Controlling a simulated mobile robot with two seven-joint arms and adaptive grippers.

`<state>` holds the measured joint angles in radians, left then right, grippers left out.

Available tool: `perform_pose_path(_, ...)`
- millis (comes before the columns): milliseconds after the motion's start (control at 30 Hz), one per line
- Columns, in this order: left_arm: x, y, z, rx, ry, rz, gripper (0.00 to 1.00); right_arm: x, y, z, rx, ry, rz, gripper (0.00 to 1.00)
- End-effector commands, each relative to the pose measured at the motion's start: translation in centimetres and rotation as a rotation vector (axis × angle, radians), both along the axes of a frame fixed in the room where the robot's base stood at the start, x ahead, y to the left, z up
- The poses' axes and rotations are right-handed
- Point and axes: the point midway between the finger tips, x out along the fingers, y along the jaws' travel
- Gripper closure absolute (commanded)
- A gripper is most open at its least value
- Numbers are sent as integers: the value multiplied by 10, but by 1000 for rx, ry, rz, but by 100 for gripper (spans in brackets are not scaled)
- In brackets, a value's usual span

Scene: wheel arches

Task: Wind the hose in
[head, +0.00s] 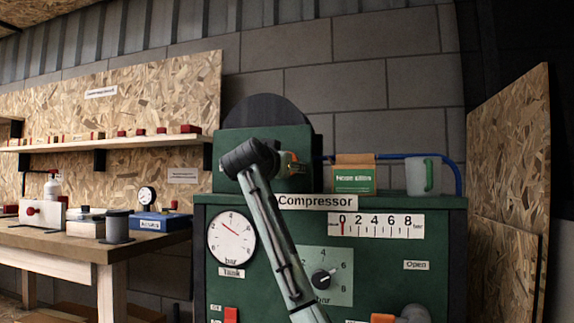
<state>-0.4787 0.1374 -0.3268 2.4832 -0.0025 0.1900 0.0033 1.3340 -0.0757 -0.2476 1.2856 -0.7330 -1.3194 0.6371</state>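A green compressor cabinet (450,255) labelled "Compressor" fills the lower middle. A green housing (232,172) stands on its top left, with a dark round disc (265,110) behind it, perhaps the reel. A blue hose (459,178) runs along the cabinet's back right and bends down there. One of my arms (275,230) rises from the bottom middle, leaning left, and its dark upper end is in front of the housing. A small green and orange part shows just right of it. My fingers cannot be made out, and the arm hides part of the housing. My other gripper is not in view.
A small box (354,174) and a translucent cup with a green handle (421,177) stand on the cabinet top. A workbench (70,238) with several tools is at the left. A chipboard panel (505,180) stands at the right.

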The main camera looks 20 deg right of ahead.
Motion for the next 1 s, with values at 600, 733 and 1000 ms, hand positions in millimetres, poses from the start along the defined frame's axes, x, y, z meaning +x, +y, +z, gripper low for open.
perform_pose_path(600,5,-3,-8,20,59,-5,100,0,1,1,100,-69,0,79)
perform_pose_path(733,5,-3,-8,20,59,-5,100,0,1,1,100,-69,1,79)
perform_pose_path(1000,5,-3,-8,20,59,-5,100,0,1,1,98,-68,1,29)
